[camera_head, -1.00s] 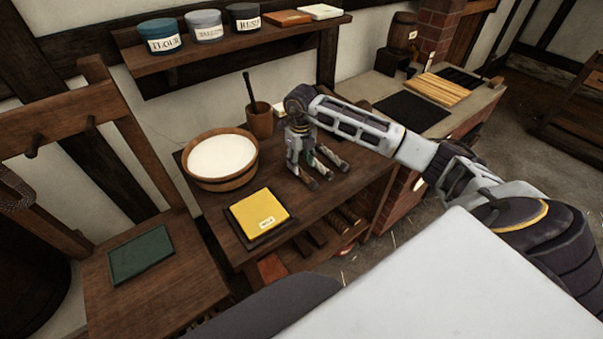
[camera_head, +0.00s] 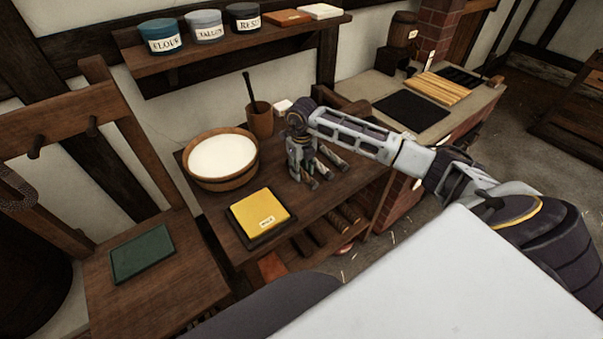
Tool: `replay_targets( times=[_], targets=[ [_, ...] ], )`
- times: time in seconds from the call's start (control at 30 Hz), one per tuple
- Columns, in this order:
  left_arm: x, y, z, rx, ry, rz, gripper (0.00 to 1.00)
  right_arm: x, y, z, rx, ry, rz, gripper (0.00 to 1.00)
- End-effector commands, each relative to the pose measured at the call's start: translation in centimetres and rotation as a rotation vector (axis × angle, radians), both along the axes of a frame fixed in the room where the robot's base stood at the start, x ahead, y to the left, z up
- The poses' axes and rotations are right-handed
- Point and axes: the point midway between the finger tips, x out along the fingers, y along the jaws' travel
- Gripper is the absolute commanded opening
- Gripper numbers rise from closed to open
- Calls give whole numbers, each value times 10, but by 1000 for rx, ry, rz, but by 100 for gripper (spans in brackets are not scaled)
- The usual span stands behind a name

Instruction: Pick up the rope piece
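Several short rod-like pieces, which look like rope pieces (camera_head: 329,173), lie side by side on the dark wooden table, right of the wooden bowl. My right gripper (camera_head: 303,175) points down at them, over their left end. Its fingers are small and overlap the nearest pieces, so I cannot tell whether it is open or shut, or whether it touches one. My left gripper is not in view.
A bowl of white stuff (camera_head: 222,158), a yellow block (camera_head: 258,215) and a brown cup with a stick (camera_head: 259,122) stand on the table (camera_head: 222,226). A shelf with labelled jars (camera_head: 160,36) hangs above. A green slab (camera_head: 142,254) lies at left.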

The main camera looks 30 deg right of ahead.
Motion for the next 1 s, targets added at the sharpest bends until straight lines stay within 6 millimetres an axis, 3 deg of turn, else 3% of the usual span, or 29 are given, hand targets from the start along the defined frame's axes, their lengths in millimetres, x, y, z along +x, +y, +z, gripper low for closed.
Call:
replay_targets(
  times=[0.03,0.27,0.67,1.0],
  targets=[
    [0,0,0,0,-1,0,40,0,0,0,0,0,0,28],
    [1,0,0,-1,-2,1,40,0,0,0,0,0,0,0],
    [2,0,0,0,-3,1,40,1,0,5,0,-2,0,0],
    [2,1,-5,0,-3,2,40,1,0,42,-1,-4,1,0]
  ],
)
